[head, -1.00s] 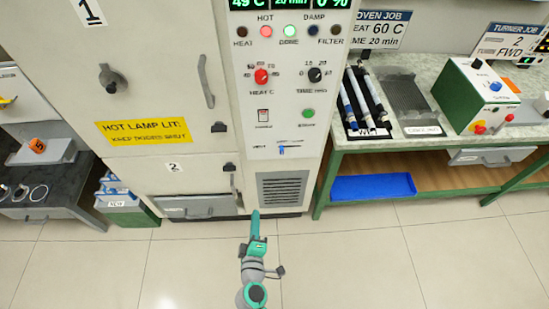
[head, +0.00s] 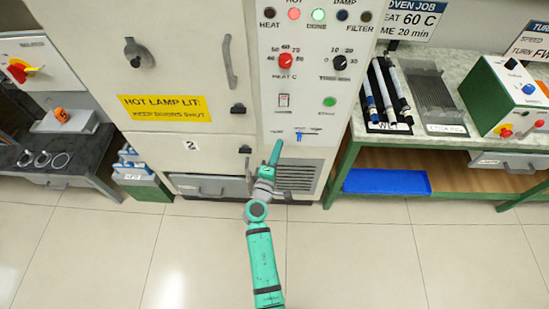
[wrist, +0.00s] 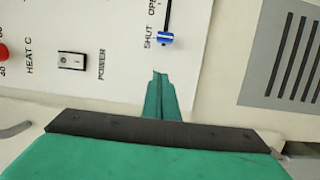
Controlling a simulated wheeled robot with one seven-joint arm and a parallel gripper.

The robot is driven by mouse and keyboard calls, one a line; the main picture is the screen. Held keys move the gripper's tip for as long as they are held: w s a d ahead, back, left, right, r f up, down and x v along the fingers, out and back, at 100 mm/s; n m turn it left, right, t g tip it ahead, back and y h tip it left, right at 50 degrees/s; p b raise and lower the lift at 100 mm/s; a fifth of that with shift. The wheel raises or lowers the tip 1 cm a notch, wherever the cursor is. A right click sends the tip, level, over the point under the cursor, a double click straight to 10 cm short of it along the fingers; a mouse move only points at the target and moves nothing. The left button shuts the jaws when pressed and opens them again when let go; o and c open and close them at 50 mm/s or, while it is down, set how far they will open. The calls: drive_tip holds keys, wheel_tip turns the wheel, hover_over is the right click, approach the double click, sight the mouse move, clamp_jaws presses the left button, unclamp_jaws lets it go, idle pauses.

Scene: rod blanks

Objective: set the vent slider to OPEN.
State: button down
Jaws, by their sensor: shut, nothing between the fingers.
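The vent slider's blue knob (head: 299,135) is on the lower part of the oven's control panel (head: 316,100). In the wrist view the knob (wrist: 165,39) sits at the end of its slot beside the word SHUT. The slot runs from it towards the partly cut-off word OPEN (wrist: 152,6). My gripper (head: 277,146) is shut and empty, just below and left of the knob in the head view. In the wrist view its green fingertips (wrist: 158,76) are together, a little short of the knob, with a visible gap between them.
A power rocker switch (wrist: 72,61) and a grey vent grille (wrist: 287,55) flank the slider in the wrist view. A green-framed bench (head: 345,165) stands right of the oven. The tiled floor (head: 370,250) in front is clear.

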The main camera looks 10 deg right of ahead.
sight(299, 137)
drive_tip(key=shift+x, duration=1)
drive_tip(key=d, duration=0.3)
drive_tip(key=shift+s, duration=0.25)
drive_tip(key=shift+s+d, duration=0.15)
drive_tip(key=shift+d, duration=0.35)
